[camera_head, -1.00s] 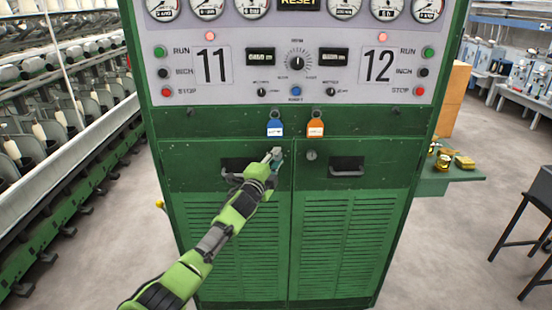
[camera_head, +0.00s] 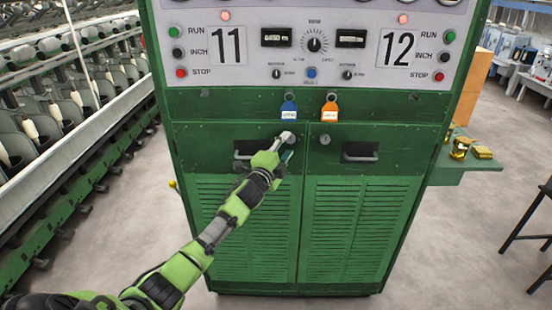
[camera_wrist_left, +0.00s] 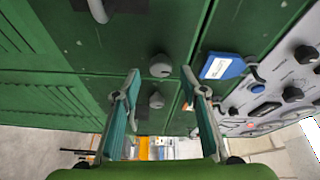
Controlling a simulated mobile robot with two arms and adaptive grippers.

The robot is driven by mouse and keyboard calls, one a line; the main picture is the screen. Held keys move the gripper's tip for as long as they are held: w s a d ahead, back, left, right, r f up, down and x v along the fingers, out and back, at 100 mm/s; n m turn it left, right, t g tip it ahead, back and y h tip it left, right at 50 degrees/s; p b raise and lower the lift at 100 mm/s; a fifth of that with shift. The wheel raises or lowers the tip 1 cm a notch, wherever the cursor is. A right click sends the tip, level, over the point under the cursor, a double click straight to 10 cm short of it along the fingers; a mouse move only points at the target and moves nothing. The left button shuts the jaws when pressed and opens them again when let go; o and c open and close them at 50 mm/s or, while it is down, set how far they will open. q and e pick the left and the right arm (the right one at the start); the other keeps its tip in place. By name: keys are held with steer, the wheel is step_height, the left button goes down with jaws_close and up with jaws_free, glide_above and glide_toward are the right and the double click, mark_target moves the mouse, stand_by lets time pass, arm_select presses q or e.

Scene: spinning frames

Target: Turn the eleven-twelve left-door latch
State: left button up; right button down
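The green cabinet (camera_head: 240,250) carries the numbers 11 and 12 and has two lower doors. My left gripper (camera_head: 284,146) is at the upper inner corner of the left door, and it hides much of that door's latch in the head view. In the left wrist view my left gripper (camera_wrist_left: 160,76) is open, with its two teal-lined fingers apart. The round grey left-door latch (camera_wrist_left: 160,66) appears between and just beyond the fingertips, and I cannot tell whether they touch it. A second round latch (camera_wrist_left: 156,100) shows below it; the right-door latch (camera_head: 325,139) is clear in the head view. My right gripper is not in view.
A blue tag (camera_head: 288,110) and an orange tag (camera_head: 329,112) hang above the doors. The right-door handle (camera_head: 360,152) sticks out. A green side shelf (camera_head: 450,170) holds brass-coloured parts.

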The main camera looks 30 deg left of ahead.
arm_select(q)
steer(key=s+d, duration=0.1)
steer(key=s, duration=0.7)
steer(key=shift+s, duration=0.35)
steer(key=shift+d, duration=0.1)
